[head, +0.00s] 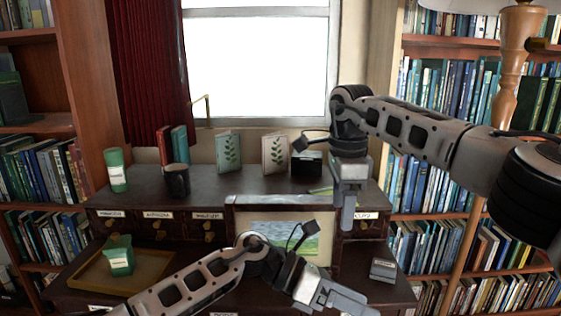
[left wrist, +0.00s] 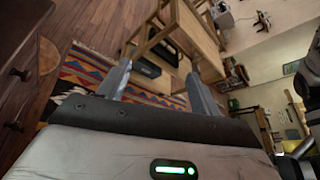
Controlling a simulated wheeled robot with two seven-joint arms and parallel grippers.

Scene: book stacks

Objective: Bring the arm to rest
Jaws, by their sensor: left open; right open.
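My right arm comes in from the right in the head view and bends down at the wrist. My right gripper (head: 347,218) points down in front of the cabinet's right side, with nothing visible in it. My left arm comes in from the lower left. My left gripper (head: 352,308) points to the lower right, near the bottom edge, below the framed landscape picture (head: 285,240). In the left wrist view the left gripper (left wrist: 162,85) has its two fingers wide apart with nothing between them.
A dark cabinet (head: 215,187) carries a green cylinder (head: 116,170), a dark mug (head: 177,181), books with leaf covers (head: 228,152) and a black box (head: 305,163). A tray (head: 87,277) holds a green box (head: 120,256). Bookshelves flank both sides. The left wrist view shows a patterned rug (left wrist: 85,68).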

